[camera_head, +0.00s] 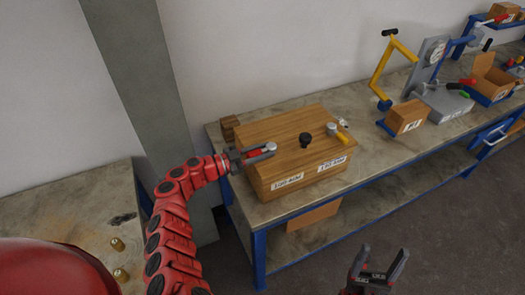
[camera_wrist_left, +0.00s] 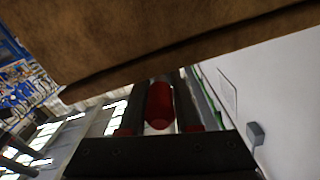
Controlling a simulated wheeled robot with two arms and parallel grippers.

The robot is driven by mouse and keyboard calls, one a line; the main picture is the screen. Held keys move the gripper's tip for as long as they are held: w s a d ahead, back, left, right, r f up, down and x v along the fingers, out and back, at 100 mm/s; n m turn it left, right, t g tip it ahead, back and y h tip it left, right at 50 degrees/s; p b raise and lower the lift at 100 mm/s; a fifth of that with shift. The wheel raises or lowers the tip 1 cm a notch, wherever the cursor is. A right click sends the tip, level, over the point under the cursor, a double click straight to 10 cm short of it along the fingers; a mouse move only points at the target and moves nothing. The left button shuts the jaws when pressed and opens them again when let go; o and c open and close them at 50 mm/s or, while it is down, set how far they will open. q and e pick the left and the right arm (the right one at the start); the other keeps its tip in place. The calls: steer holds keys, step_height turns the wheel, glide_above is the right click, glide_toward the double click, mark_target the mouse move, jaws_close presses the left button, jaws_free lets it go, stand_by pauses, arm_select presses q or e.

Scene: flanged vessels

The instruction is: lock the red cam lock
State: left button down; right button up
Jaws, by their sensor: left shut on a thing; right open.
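The red cam lock (camera_head: 271,147) sits on the top left front of a wooden box (camera_head: 310,162); its grey end shows in the head view. My left gripper (camera_head: 258,153) is at the box's left edge, shut on the lock's handle. In the left wrist view the red handle (camera_wrist_left: 159,105) lies between the two dark fingers, just below the wooden lid's edge (camera_wrist_left: 130,70). The fingers hide most of the handle in the head view. My right gripper (camera_head: 380,268) is open and empty, low in front of the bench.
A second cam lock with a yellow handle (camera_head: 342,136) and a black knob (camera_head: 305,139) are on the lid. The box stands on a workbench (camera_head: 375,175) against the wall. A yellow crank device (camera_head: 390,65) and a small box (camera_head: 405,117) stand further right. Bench top between them is clear.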

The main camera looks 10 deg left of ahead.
arm_select(q)
steer(key=c, duration=0.6)
jaws_free()
steer(key=shift+w, duration=0.1)
steer(key=b+v, duration=0.3)
steer(key=v, duration=1.4)
steer(key=shift+a+b, duration=0.15)
steer(key=shift+b, duration=0.2)
